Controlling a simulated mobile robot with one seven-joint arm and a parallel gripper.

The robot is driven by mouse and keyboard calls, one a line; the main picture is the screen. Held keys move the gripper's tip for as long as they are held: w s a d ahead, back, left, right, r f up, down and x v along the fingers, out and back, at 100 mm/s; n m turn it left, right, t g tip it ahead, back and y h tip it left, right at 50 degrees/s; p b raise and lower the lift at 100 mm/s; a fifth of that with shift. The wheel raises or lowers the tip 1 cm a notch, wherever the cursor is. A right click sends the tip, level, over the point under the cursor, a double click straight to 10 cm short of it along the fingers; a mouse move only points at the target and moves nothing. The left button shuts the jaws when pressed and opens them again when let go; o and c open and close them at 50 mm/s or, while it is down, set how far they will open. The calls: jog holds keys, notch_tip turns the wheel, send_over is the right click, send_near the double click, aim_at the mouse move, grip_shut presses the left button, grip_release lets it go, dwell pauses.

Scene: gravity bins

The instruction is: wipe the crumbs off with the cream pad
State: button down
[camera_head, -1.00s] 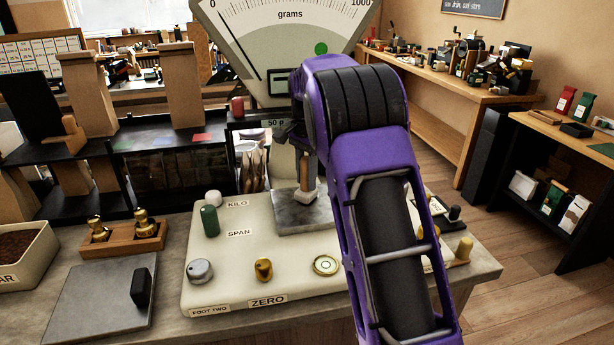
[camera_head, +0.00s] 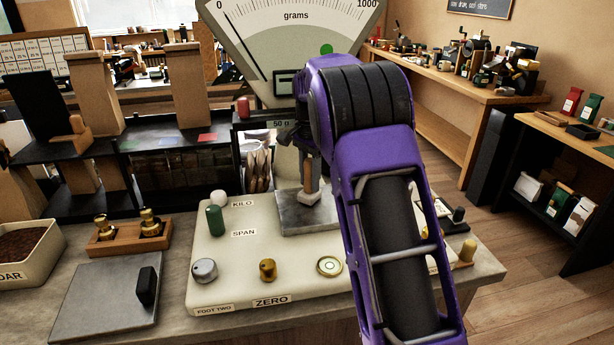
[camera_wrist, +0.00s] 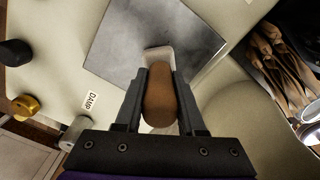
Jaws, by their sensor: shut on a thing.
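My gripper (camera_head: 311,160) is shut on the brown wooden handle (camera_wrist: 160,96) of the cream pad. The cream pad (camera_head: 311,198) is at the lower end of the handle, low over the square grey metal plate (camera_head: 300,222) of the scale. In the wrist view the pad (camera_wrist: 158,54) lies in front of the fingers, near one edge of the plate (camera_wrist: 125,45). I cannot tell for sure whether it presses on the plate. The plate looks mottled, and I cannot make out separate crumbs. My arm hides part of the scale's right side.
The scale's cream base (camera_head: 230,262) carries a green knob (camera_head: 214,220), a grey knob (camera_head: 204,270), a brass knob (camera_head: 267,270) and a round level (camera_head: 330,266). The dial (camera_head: 290,40) rises behind. A wooden weight block (camera_head: 130,240) and grey slab (camera_head: 105,305) stand left.

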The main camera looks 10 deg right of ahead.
jog(key=shift+w+d, duration=0.25)
jog(key=shift+d, duration=0.05)
jog(key=shift+s+a+b, duration=0.35)
jog(key=shift+s+a, duration=0.55)
jog(key=shift+w+d+r, duration=0.1)
jog(key=shift+w+d, duration=0.05)
jog(key=shift+w+d+p, duration=0.55)
jog(key=shift+p, duration=0.3)
jog(key=shift+w+d, duration=0.15)
jog(key=shift+d, duration=0.05)
jog(key=shift+f, duration=0.2)
